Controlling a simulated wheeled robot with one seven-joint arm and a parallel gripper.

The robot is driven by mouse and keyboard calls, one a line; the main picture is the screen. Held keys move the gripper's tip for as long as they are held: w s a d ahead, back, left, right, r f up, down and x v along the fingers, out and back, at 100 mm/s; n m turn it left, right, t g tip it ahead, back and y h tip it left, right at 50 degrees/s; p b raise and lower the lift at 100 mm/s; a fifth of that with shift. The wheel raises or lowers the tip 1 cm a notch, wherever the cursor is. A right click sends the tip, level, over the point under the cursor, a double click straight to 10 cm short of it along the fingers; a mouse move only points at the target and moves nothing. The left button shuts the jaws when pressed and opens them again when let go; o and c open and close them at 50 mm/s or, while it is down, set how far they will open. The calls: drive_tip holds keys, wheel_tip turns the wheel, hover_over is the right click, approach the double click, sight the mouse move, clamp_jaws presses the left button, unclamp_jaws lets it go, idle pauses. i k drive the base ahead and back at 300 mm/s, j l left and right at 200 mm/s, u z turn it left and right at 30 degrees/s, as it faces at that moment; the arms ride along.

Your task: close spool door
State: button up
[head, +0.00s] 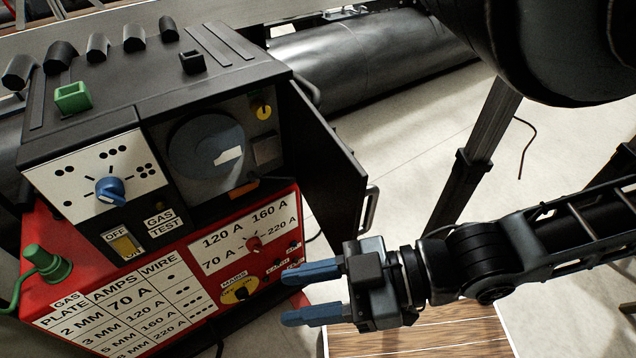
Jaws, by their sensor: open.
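The spool door (325,160) is a dark panel on the right side of the welding machine's black upper housing (110,105). It stands swung open, with a metal handle (369,208) near its outer edge. The open compartment shows a round blue-grey spool (205,147) with a pale patch. My gripper (285,295) has two blue fingers, apart and empty, pointing left. In the picture it is below the door, in front of the red lower panel's right edge. I see no contact with the door.
The red lower cabinet (250,243) carries dials and a settings chart. A green hose fitting (45,262) sticks out at left. A large grey cylinder (370,60) lies behind. A dark post (475,150) stands right of the door, with pale floor between. Wooden planks (430,335) lie below my arm.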

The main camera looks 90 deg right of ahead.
sight(335, 186)
drive_tip(key=k+l+u, duration=0.2)
drive_tip(key=k+u, duration=0.3)
drive_tip(key=k+z, duration=0.8)
drive_tip(key=z, duration=0.15)
drive_tip(key=k+l+u, duration=0.1)
drive_tip(key=k+u, duration=0.2)
drive_tip(key=i, duration=0.05)
